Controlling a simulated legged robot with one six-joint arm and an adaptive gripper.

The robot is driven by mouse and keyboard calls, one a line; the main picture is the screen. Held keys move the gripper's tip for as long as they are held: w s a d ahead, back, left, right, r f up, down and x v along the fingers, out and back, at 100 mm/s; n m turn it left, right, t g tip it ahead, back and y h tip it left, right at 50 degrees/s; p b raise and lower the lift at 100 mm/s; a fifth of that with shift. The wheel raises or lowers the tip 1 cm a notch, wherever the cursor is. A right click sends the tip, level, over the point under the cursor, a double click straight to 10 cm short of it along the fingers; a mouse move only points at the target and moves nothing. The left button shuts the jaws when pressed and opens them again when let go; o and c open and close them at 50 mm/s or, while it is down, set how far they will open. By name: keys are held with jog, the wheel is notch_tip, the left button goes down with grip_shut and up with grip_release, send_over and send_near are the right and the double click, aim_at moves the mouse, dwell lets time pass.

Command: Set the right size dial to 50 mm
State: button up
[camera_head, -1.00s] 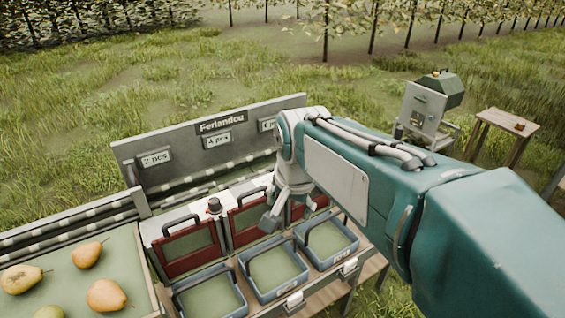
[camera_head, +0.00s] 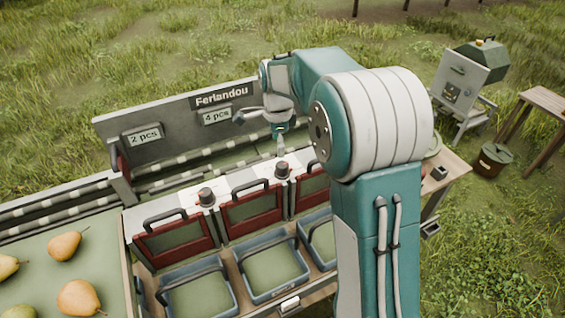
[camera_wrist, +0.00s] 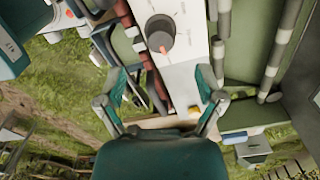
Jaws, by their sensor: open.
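Two dark round dials sit on the white strip behind the red-framed gates. The left dial (camera_head: 206,196) stands between the first and second gates. The right dial (camera_head: 282,169) stands between the second and third. My gripper (camera_head: 281,148) hangs above and just behind the right dial. In the wrist view its two fingers (camera_wrist: 160,100) are spread wide with nothing between them. A dark dial (camera_wrist: 160,34) with a red pointer mark lies ahead of them, probably the right one. Any scale figures around the dials are too small to read.
A board with "2 pcs" (camera_head: 143,136) and "4 pcs" (camera_head: 216,117) signs stands behind the strip. Blue-grey crates (camera_head: 236,305) sit in front of the gates. Pears (camera_head: 79,297) lie on the green tray at left. A wooden table (camera_head: 545,103) stands far right.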

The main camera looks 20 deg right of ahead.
aim_at(283, 164)
notch_tip(283, 164, down, 4)
jog(key=shift+r, duration=0.2)
jog(key=d+f, duration=0.1)
jog(key=f, duration=0.1)
jog(key=d+f, duration=0.1)
jog(key=f, duration=0.1)
jog(key=shift+d, duration=0.1)
jog(key=shift+f, duration=0.45)
jog(key=shift+a, duration=0.85)
jog(key=shift+d, duration=0.25)
jog(key=c, duration=1.1)
jog(key=shift+d, duration=0.2)
jog(key=shift+c, duration=0.2)
